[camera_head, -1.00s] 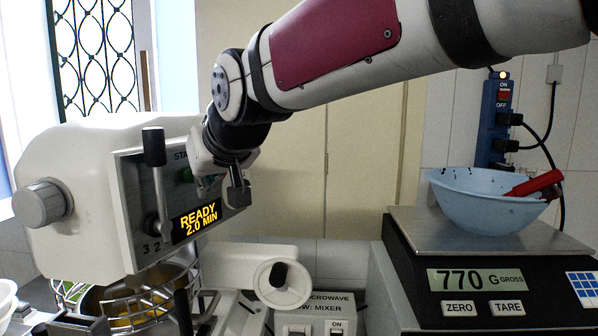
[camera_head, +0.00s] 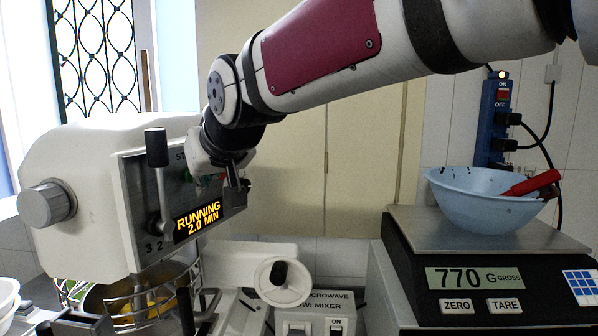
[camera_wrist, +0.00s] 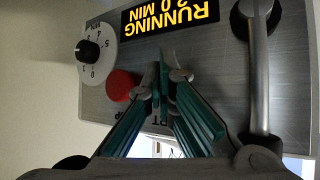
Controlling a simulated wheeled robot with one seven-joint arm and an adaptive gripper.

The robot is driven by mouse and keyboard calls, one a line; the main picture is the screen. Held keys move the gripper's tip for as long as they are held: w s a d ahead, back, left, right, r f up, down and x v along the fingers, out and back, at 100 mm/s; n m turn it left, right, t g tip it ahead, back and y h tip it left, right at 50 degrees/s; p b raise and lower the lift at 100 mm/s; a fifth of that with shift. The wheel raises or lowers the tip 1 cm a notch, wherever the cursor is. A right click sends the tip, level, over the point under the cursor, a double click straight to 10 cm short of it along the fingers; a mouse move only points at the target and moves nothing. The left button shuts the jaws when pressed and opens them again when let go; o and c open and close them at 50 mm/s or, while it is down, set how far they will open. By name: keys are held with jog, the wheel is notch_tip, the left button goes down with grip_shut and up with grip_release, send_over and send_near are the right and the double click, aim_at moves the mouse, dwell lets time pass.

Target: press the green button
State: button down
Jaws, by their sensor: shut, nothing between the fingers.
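The green button (camera_head: 186,173) is on the front panel of the white mixer (camera_head: 85,190), below the partly covered "ST..." lettering. Only a small green part shows in the head view, beside my gripper (camera_head: 230,185). My gripper is shut and empty, close against the panel. In the wrist view my gripper (camera_wrist: 160,72) covers the place above the "RT" lettering, and the green button is hidden there. I cannot tell whether the fingers touch it. The mixer display (camera_head: 198,218) reads "RUNNING 2.0 MIN".
A red button (camera_wrist: 121,86) and a dial (camera_wrist: 92,52) are beside my gripper on the panel. A lever (camera_head: 158,180) stands out from the panel. A scale (camera_head: 480,260) with a blue bowl (camera_head: 475,205) is at the right. A mixing bowl with a wire guard (camera_head: 145,300) is below.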

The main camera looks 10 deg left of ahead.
jog(key=shift+s+d+b, duration=0.25)
jog(key=shift+d+b, duration=0.25)
jog(key=shift+d, duration=0.25)
jog(key=shift+s+d+b, duration=0.25)
jog(key=shift+d+b, duration=0.25)
jog(key=shift+d, duration=0.3)
jog(key=shift+s+d+b, duration=0.2)
jog(key=shift+d+b, duration=0.35)
jog(key=shift+d, duration=0.3)
jog(key=shift+s+d+b, duration=0.25)
jog(key=shift+d+b, duration=0.25)
jog(key=shift+d, duration=0.3)
